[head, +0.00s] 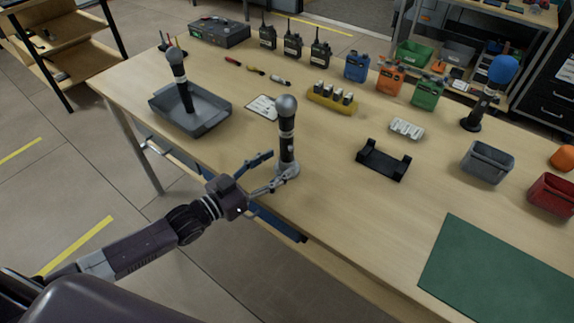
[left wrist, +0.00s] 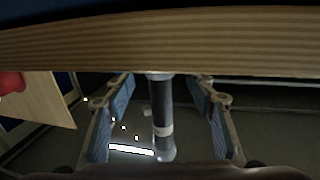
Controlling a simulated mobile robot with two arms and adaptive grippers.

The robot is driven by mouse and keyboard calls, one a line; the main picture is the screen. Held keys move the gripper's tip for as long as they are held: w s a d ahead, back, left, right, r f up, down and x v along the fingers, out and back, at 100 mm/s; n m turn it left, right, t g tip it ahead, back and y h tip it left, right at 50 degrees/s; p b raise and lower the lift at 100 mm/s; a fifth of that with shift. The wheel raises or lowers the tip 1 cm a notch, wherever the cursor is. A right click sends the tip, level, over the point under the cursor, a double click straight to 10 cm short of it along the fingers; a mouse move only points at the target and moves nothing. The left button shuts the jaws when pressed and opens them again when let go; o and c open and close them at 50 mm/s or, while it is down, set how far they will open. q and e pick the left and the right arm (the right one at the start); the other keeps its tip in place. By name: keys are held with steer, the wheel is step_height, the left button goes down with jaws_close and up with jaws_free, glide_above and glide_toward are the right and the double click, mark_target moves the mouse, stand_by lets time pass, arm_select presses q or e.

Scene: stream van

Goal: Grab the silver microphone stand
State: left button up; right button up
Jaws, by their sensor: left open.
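The silver microphone stand (head: 287,125) has a silver round head, a dark handle with a light band and a grey base. It stands upright near the table's front edge in the head view. My left gripper (head: 273,170) is open, its fingers spread at the lower part of the stand. In the left wrist view, which looks upside down, the dark handle (left wrist: 162,112) shows between the two blue-padded fingers of the left gripper (left wrist: 163,105), apart from both. Depth between handle and fingertips is hard to judge. My right gripper is not in view.
A grey tray (head: 215,109) with another microphone (head: 176,62) stands at left. A white card (head: 262,108) and yellow holder (head: 331,100) lie behind the stand; a black cradle (head: 382,164) is right. A blue-headed microphone (head: 503,69) stands far right. Table ahead of the green mat (head: 490,270) is clear.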

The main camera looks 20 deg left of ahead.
arm_select(q)
steer(key=shift+x, duration=1.3)
